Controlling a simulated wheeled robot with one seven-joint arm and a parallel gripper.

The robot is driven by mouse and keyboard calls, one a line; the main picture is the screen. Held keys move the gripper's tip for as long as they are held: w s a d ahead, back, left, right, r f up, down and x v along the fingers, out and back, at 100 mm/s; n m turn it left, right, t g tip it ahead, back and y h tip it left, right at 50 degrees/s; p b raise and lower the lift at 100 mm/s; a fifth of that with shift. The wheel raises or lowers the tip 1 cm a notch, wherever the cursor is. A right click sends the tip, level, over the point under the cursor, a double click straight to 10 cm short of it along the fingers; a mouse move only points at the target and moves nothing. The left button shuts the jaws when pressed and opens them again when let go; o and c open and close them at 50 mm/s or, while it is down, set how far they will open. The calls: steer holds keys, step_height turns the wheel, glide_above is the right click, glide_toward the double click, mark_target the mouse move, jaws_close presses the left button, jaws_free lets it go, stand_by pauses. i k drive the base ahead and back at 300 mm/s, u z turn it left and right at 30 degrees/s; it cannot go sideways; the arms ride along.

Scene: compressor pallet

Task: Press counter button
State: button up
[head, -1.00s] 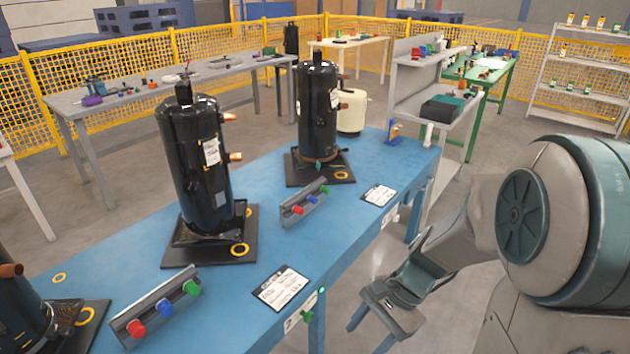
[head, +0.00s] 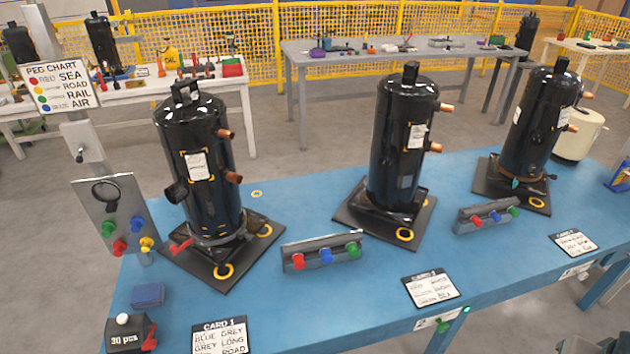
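A black counter box (head: 126,340) marked "30 pcs" stands at the front left corner of the blue table (head: 345,305). A round white button (head: 123,319) sits on its top, and a red knob sticks out on its right side. The lower part of the box is cut off by the picture edge. A grey piece of what looks like my gripper (head: 592,346) shows at the bottom right edge, far to the right of the counter and apart from it. Its fingers are mostly out of the picture, so I cannot tell whether it is open or shut.
Three black compressors (head: 205,165) stand on dark plates along the table. Peg racks (head: 322,252) and cards (head: 220,337) lie in front. A blue block (head: 148,295) is just behind the counter. A peg panel (head: 118,215) and peg chart (head: 62,82) rise at the left.

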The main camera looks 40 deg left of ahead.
mark_target(122, 319)
steer(key=u, duration=3)
